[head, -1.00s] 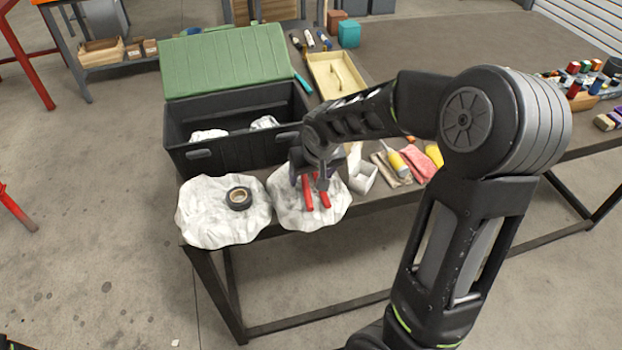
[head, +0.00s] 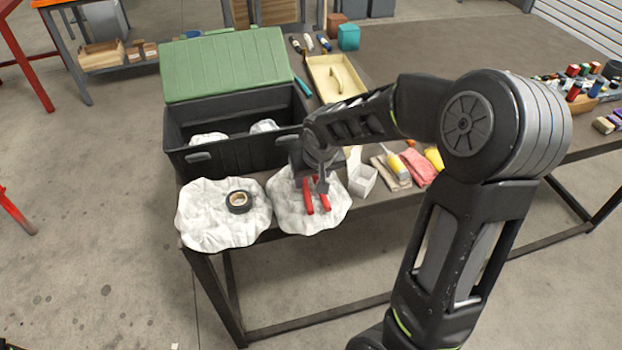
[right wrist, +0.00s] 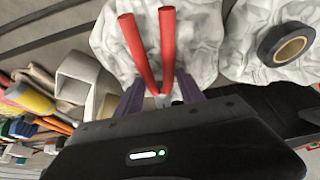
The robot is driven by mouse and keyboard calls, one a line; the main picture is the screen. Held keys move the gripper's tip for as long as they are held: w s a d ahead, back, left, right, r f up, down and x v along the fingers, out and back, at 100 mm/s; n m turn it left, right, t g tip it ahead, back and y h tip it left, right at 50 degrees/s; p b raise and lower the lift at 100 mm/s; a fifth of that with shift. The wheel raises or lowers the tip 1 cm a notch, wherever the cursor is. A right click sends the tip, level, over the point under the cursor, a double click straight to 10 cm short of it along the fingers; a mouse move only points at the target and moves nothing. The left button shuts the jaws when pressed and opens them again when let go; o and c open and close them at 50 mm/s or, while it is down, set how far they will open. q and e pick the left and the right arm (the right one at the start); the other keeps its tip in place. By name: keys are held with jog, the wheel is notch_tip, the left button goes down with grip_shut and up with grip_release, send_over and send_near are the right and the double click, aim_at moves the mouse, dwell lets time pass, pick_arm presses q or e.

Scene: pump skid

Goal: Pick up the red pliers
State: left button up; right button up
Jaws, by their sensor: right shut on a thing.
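The red pliers (head: 309,198) are at the right-hand white crumpled cloth (head: 290,215) near the table's front edge, their two red handles pointing toward the front. My right gripper (head: 311,182) is over that cloth, its fingers shut on the pliers near the pivot. In the right wrist view the red handles (right wrist: 148,45) stick out from between the dark fingers (right wrist: 160,98), and the pliers' head is mostly hidden. I cannot tell whether the pliers touch the cloth. My left gripper is not in view.
A black roll of tape (head: 239,201) lies on another white cloth (head: 205,225) to the left. A dark box (head: 240,150) with an open green lid (head: 225,65) stands behind.

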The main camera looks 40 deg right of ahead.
jog(key=shift+r, duration=0.15)
jog(key=shift+s+r, duration=0.1)
notch_tip(320, 180, up, 7)
jog(key=b, duration=0.1)
jog(key=s+d+b, duration=0.1)
jog(key=s+b, duration=0.2)
jog(key=s, duration=1.6)
jog(key=shift+s+f, duration=0.25)
jog(key=shift+s, duration=0.15)
jog(key=shift+d, duration=0.1)
